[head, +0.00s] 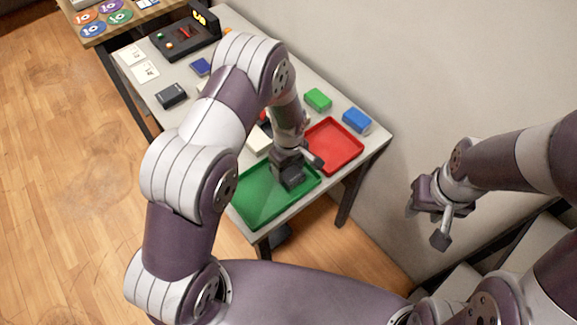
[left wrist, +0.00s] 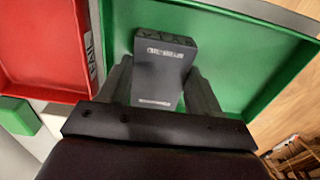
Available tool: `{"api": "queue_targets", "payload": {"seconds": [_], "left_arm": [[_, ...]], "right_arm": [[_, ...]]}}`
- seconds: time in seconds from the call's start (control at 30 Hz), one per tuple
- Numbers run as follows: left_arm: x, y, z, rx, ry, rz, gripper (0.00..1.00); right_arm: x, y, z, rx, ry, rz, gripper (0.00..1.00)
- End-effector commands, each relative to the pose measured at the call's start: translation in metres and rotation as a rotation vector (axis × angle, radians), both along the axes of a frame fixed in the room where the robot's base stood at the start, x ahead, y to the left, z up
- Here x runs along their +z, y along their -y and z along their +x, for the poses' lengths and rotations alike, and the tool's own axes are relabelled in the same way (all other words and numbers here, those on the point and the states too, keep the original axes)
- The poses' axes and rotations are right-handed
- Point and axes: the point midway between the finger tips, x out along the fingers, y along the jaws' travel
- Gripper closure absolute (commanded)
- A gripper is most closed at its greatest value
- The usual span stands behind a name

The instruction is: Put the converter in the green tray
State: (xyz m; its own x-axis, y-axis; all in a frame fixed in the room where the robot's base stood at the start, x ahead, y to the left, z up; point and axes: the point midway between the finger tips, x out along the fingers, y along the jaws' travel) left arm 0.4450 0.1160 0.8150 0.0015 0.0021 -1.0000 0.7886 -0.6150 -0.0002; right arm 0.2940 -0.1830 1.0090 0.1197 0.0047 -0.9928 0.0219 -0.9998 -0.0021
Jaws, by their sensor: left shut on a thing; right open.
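The converter (left wrist: 163,68) is a dark grey box with a pale label on its face. My left gripper (head: 291,171) is shut on it, with one finger on each side in the left wrist view. The gripper is over the far right part of the green tray (head: 252,206), which also shows behind the converter in the left wrist view (left wrist: 236,48). I cannot tell whether the converter touches the tray floor. In the head view the gripper mostly hides it. My right gripper (head: 428,223) is open and empty, off to the right away from the table.
A red tray (head: 338,147) stands right beside the green tray. Green (head: 318,99) and blue (head: 357,120) blocks lie behind it. A white block (head: 259,139) is close to my left gripper. A dark box (head: 171,95) and a black panel (head: 184,38) stand further back. The green tray looks otherwise empty.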

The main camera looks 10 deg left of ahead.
Motion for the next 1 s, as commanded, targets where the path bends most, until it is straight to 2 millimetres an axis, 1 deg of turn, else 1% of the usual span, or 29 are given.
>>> {"api": "queue_targets", "payload": {"seconds": [0.07,0.23,0.4,0.43,0.47,0.5,0.73,0.83,0.87,0.97,1.0], "left_arm": [[-0.003,0.0,0.001,0.0,0.004,0.0,0.77],[-0.003,0.0,0.001,0.0,0.004,0.0,0.77],[-0.008,0.0,0.001,0.0,0.004,0.0,0.77],[-0.007,0.0,0.001,0.0,0.003,-0.001,0.27],[-0.007,0.0,0.001,0.0,0.002,0.0,0.17],[-0.007,0.0,0.001,0.0,0.002,0.0,0.11],[-0.006,0.0,0.0,0.0,0.002,0.0,0.11],[0.001,0.0,0.001,0.0,0.004,0.0,0.11],[0.003,0.0,0.001,0.0,0.004,0.0,0.11],[0.026,0.0,0.002,0.0,0.008,-0.001,0.11],[0.037,0.0,0.002,0.0,0.008,-0.001,0.11]], "right_arm": [[0.001,0.0,0.0,0.0,0.0,0.0,0.57],[0.0,0.0,0.0,0.0,0.0,0.0,0.57],[-0.004,0.0,0.0,0.0,0.0,0.0,0.57],[-0.002,0.0,0.0,0.0,0.0,0.0,0.57],[-0.002,0.0,0.0,0.0,0.0,0.0,0.57],[-0.002,0.0,0.0,0.0,0.0,0.0,0.57],[-0.002,0.0,0.0,0.0,0.0,0.0,0.57],[0.002,0.0,0.0,0.0,0.0,0.0,0.57],[0.0,0.0,0.0,0.0,0.0,0.0,0.57],[-0.003,0.0,0.0,0.0,0.0,0.0,0.57],[-0.004,0.0,0.0,0.0,0.0,0.0,0.57]]}}
